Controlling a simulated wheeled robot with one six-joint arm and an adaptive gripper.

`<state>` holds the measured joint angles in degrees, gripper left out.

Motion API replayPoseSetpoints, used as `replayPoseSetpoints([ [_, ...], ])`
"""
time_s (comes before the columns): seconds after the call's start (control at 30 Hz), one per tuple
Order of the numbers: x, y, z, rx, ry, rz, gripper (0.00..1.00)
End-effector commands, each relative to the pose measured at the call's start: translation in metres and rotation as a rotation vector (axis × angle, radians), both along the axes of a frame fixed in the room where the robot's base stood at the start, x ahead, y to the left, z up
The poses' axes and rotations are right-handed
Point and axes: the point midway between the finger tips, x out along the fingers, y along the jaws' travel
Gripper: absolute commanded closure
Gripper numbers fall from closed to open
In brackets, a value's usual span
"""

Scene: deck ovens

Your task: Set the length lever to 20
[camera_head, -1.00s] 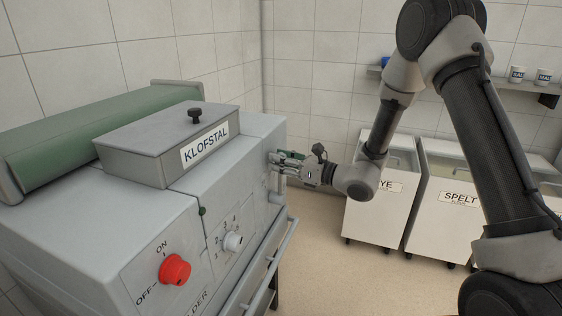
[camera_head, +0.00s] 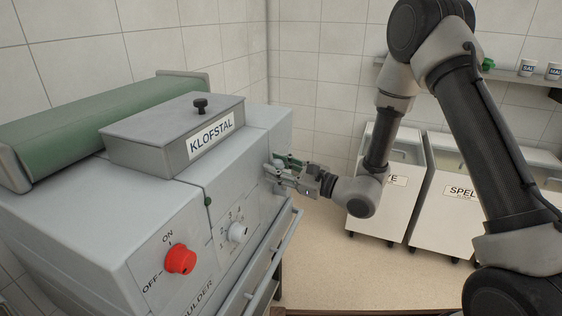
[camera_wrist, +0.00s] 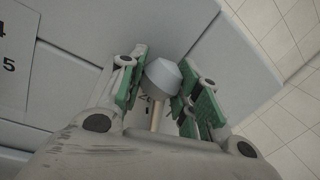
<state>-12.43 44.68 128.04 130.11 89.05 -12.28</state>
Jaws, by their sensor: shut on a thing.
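The grey moulder (camera_head: 75,225) stands at the left in the head view. My gripper (camera_head: 277,166) is at the right end of its front face. In the wrist view, the green-padded fingers of my gripper (camera_wrist: 158,88) are closed around a pale grey lever knob (camera_wrist: 163,75) on a thin tan stem (camera_wrist: 156,115). Part of a scale mark shows beside the stem, mostly hidden by the knob and fingers, so I cannot read the setting. In the head view the knob is hidden by the gripper.
A red ON/OFF knob (camera_head: 180,259) and a small numbered grey dial (camera_head: 237,232) are on the moulder's front. A rail (camera_head: 268,262) runs below. White bins, one marked SPELT (camera_head: 440,215), stand at the right by the tiled wall.

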Motion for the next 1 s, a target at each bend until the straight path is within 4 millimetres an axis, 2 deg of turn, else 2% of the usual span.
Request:
replayPoseSetpoints([
  [0.2,-0.0078,0.0027,-0.0046,-0.022,-0.06,0.0,1.0],
  [0.67,-0.0109,0.0037,-0.0067,-0.03,-0.075,0.003,1.0],
  [0.7,-0.011,0.0037,-0.0069,-0.03,-0.074,0.003,0.63],
  [0.8,-0.0109,0.0037,-0.0067,-0.03,-0.074,0.003,0.45],
  [1.0,-0.01,0.0035,-0.0061,-0.028,-0.075,0.001,0.44],
])
